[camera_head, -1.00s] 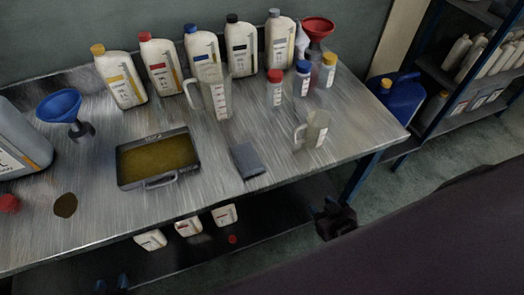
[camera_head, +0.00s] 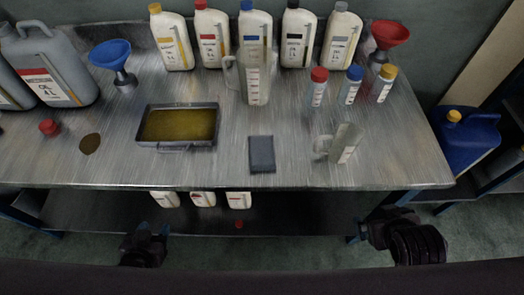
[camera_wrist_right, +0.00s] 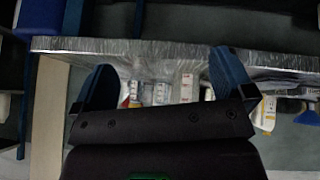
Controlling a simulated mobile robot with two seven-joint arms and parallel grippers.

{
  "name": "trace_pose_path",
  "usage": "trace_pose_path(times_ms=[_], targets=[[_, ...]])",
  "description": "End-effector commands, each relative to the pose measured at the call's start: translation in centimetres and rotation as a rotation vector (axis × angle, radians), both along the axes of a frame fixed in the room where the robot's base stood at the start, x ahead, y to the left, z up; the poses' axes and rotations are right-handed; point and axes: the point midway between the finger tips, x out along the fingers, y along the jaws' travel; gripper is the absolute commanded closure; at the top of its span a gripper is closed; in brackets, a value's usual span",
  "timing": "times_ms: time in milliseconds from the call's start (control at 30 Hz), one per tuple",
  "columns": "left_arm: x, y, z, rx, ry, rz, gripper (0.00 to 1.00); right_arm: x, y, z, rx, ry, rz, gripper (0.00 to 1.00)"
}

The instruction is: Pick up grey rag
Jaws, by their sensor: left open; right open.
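The grey rag (camera_head: 262,154) lies folded flat on the metal workbench (camera_head: 225,180), near its front edge, between the oil tray and the small clear jug. My left gripper (camera_head: 147,234) is open and empty in front of the bench, below the tabletop, to the left of the rag. My right gripper (camera_head: 366,230) is open and empty in front of the bench on the right. Its blue fingers stand wide apart in the right wrist view (camera_wrist_right: 158,85). The rag cannot be made out in that view.
A tray of yellow oil (camera_head: 213,112) stands left of the rag. A clear jug (camera_head: 347,146) stands right of it, and a taller jug (camera_head: 258,88) behind. Several oil bottles line the back. A blue funnel (camera_head: 110,54) stands left. The bench around the rag is clear.

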Motion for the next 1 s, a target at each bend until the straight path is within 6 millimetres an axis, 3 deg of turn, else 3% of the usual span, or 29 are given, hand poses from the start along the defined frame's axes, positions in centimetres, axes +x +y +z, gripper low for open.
trace_pose_path(times_ms=[367,567,667,800,1000], targets=[[0.0,0.1,-0.5,0.003,0.002,-0.002,0.53,6.9,2.5,4.9,-0.252,-0.211,0.23,0.0],[0.2,0.1,-0.5,0.004,0.0,-0.004,0.53,11.8,5.3,8.7,-0.457,-0.425,0.399,0.0],[0.3,0.1,-0.5,0.004,-0.002,-0.004,0.53,14.6,7.8,11.6,-0.608,-0.583,0.514,0.0],[0.4,0.1,-0.4,0.003,-0.003,-0.004,0.53,18.0,13.3,16.8,-0.906,-0.873,0.709,0.0],[0.3,0.1,-0.4,0.003,-0.003,-0.004,0.53,18.9,22.9,23.1,-1.394,-1.32,0.959,0.0]])
